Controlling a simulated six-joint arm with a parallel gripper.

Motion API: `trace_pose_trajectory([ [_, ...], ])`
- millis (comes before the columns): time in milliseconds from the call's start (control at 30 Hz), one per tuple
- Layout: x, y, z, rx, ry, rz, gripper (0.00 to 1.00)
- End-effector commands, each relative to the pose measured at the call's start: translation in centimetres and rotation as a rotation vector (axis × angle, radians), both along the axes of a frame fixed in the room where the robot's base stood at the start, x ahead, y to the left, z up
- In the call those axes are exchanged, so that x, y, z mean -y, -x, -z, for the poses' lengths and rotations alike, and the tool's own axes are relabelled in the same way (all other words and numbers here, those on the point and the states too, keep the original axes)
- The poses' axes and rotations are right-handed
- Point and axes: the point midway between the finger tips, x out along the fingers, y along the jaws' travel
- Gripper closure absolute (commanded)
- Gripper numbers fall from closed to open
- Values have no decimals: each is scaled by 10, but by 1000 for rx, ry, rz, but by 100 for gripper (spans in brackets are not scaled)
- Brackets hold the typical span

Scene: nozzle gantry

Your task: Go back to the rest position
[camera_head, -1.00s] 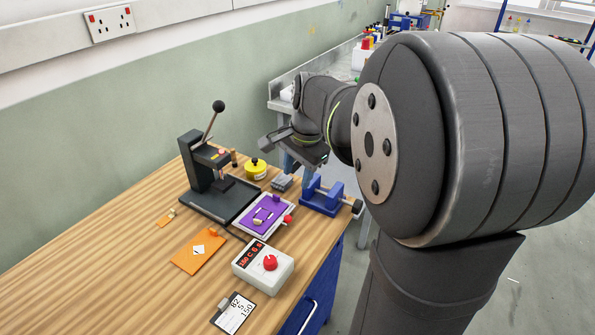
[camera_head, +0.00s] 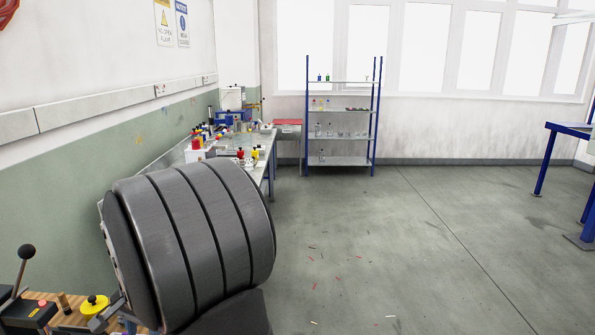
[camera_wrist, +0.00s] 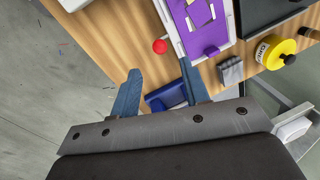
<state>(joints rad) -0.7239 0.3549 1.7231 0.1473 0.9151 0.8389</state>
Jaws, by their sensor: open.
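My gripper (camera_wrist: 159,67) shows in the wrist view with its two blue-grey fingers spread apart and nothing between them. It hangs over the edge of a wooden bench (camera_wrist: 118,28). A blue vise (camera_wrist: 168,95) lies below and partly behind the fingers. A white-framed tray with a purple plate (camera_wrist: 212,37) and a red knob (camera_wrist: 159,46) lies just beyond the fingertips. In the head view my arm's thick grey link fills the lower left, and the gripper is not visible there.
A yellow round tin (camera_wrist: 274,52) and a grey block (camera_wrist: 231,70) sit on the bench. In the head view, the press lever's black knob (camera_head: 27,251) is at far left. A cluttered side bench (camera_head: 263,158) runs along the wall, with a shelf rack (camera_head: 343,138) behind. The floor (camera_head: 400,250) is mostly open.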

Motion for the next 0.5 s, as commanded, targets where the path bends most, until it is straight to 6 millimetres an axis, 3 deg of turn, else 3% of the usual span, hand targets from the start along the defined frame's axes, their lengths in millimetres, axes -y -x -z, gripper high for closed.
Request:
trace_pose_trajectory([
  [233,-9,-1,48,-3,3,0,58],
  [500,-14,-3,73,0,0,1,58],
])
